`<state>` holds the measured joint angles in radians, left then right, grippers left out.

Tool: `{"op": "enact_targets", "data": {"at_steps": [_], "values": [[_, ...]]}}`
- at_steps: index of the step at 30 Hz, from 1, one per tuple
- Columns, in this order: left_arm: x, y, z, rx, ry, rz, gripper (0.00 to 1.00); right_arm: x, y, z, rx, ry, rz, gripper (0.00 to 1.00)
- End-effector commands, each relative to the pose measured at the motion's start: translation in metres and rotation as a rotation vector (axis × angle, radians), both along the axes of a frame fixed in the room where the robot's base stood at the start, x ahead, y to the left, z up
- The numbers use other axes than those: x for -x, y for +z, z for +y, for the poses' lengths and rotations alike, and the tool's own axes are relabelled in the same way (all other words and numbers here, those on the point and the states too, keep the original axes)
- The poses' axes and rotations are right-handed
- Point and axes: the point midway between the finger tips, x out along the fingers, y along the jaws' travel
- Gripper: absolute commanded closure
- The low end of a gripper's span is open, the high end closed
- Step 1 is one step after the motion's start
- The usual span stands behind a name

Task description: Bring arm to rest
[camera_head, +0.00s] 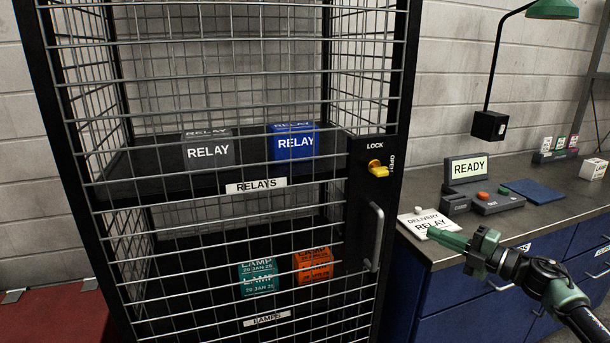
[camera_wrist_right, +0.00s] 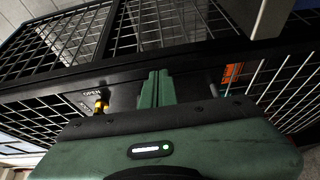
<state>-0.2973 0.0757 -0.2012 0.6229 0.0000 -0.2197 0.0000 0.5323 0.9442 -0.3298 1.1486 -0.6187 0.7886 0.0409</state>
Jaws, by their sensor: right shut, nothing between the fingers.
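My right gripper (camera_head: 434,232) is in front of the bench's left end, just right of the wire cage (camera_head: 395,110). Its fingers are shut with nothing between them and point left. In the right wrist view the closed green fingers (camera_wrist_right: 156,88) point at the cage's black frame (camera_wrist_right: 215,57). The yellow lock knob (camera_head: 377,169) is on the cage door's right side, up and left of the gripper, and also shows in the right wrist view (camera_wrist_right: 101,106). My left gripper is not in view.
The cage holds a grey relay box (camera_head: 207,151), a blue relay box (camera_head: 293,143), and teal (camera_head: 258,277) and orange (camera_head: 314,264) lamp boxes. A door handle (camera_head: 374,237) sticks out. The bench (camera_head: 460,235) bears a delivery card (camera_head: 418,220), a READY console (camera_head: 480,196) and a lamp (camera_head: 490,125).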

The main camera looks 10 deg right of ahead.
Motion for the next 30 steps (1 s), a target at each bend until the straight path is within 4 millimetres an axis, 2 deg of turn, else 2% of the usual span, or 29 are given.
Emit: {"op": "enact_targets", "data": {"at_steps": [4, 6, 8, 11, 14, 17, 18, 21, 24, 30], "values": [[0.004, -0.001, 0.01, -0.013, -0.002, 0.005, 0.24, -0.006, -0.03, 0.043, -0.126, -0.08, 0.024, 1.0], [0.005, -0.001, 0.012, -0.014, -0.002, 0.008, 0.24, -0.004, -0.052, 0.069, -0.232, -0.162, 0.06, 1.0], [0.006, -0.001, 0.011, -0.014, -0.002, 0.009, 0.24, 0.003, -0.073, 0.088, -0.335, -0.254, 0.11, 1.0], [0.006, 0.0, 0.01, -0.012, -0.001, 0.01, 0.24, 0.027, -0.113, 0.11, -0.499, -0.426, 0.234, 1.0], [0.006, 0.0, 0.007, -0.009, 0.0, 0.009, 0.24, 0.068, -0.157, 0.128, -0.645, -0.608, 0.404, 1.0], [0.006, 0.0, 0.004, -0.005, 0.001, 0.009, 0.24, 0.126, -0.2, 0.145, -0.761, -0.793, 0.611, 1.0], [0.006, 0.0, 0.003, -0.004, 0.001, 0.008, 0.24, 0.151, -0.215, 0.151, -0.795, -0.862, 0.697, 1.0], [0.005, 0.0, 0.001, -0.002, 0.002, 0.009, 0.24, 0.208, -0.239, 0.165, -0.848, -0.997, 0.88, 1.0], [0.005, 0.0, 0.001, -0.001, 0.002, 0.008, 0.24, 0.253, -0.253, 0.175, -0.871, -1.089, 1.017, 1.0], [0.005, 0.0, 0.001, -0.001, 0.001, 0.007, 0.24, 0.32, -0.262, 0.193, -0.885, -1.207, 1.218, 1.0]]}}
